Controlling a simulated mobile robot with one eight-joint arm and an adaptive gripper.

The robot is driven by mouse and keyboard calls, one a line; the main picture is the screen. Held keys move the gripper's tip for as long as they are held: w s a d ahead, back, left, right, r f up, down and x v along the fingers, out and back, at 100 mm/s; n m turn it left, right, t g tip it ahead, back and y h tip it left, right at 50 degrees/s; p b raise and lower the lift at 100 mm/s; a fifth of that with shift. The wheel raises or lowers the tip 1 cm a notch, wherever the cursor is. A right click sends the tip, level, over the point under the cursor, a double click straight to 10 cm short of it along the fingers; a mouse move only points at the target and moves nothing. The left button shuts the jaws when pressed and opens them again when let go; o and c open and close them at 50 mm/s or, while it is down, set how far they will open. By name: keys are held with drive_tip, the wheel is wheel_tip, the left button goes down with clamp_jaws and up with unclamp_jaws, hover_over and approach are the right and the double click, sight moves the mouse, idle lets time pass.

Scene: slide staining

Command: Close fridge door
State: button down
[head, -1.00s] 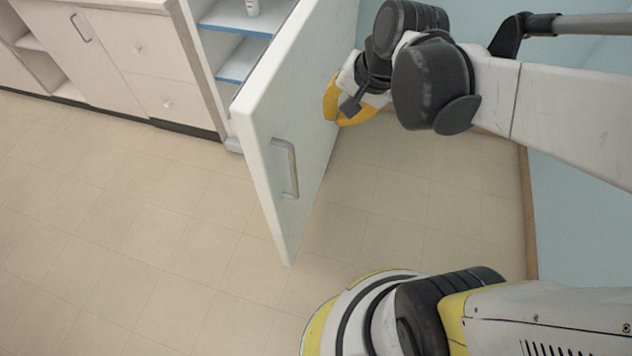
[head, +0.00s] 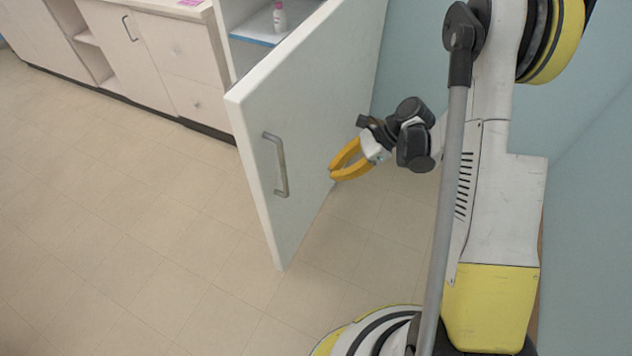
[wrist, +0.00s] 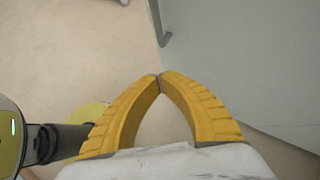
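The white fridge door (head: 330,75) stands wide open in the head view. Its grey bar handle (head: 277,165) is on the outer face near the free edge. In the wrist view the door face (wrist: 245,60) fills the right side, with the handle (wrist: 160,25) at the top. The open fridge (head: 250,50) shows a blue-edged shelf behind the door. My gripper (head: 332,175) is on the outer-face side of the door, right of the handle and close to the panel. I cannot tell if it touches. In the wrist view its yellow fingertips (wrist: 160,76) meet with nothing between them.
A small white bottle (head: 280,17) stands on the fridge shelf. Pale cabinets (head: 165,50) line the wall left of the fridge. The tiled floor (head: 120,210) left of the door is clear. A light blue wall (head: 590,200) is close on the right.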

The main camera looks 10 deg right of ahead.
sight(288, 195)
drive_tip(key=a+r+b+x, duration=0.2)
drive_tip(key=b+x, duration=0.3)
drive_tip(key=x, duration=0.7)
drive_tip(key=shift+w+a, duration=0.1)
drive_tip(key=shift+w, duration=0.05)
